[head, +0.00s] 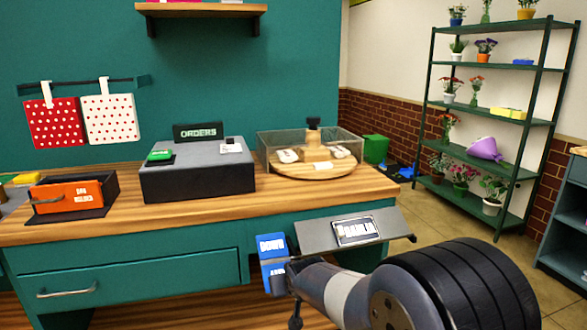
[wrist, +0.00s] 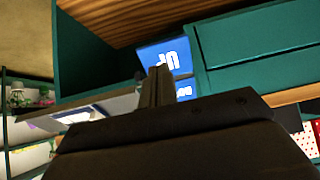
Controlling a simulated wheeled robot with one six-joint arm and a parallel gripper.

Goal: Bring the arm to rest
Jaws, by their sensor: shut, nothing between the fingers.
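My arm (head: 345,290) reaches in from the lower right of the head view, in front of the counter. My gripper (wrist: 158,84) shows in the wrist view with its two dark fingers together and nothing between them. In the head view its end is near the blue lettered panels (head: 272,245) on the counter front. These panels also show in the wrist view (wrist: 165,55), just beyond the fingertips. I cannot tell whether the fingers touch them.
A tilted grey flap (head: 315,232) with a label juts from the counter (head: 105,225) just above my arm. On the counter stand an orange-fronted box (head: 68,197), a dark orders box (head: 198,180) and a clear bin (head: 268,150). A plant rack (head: 510,117) stands back right.

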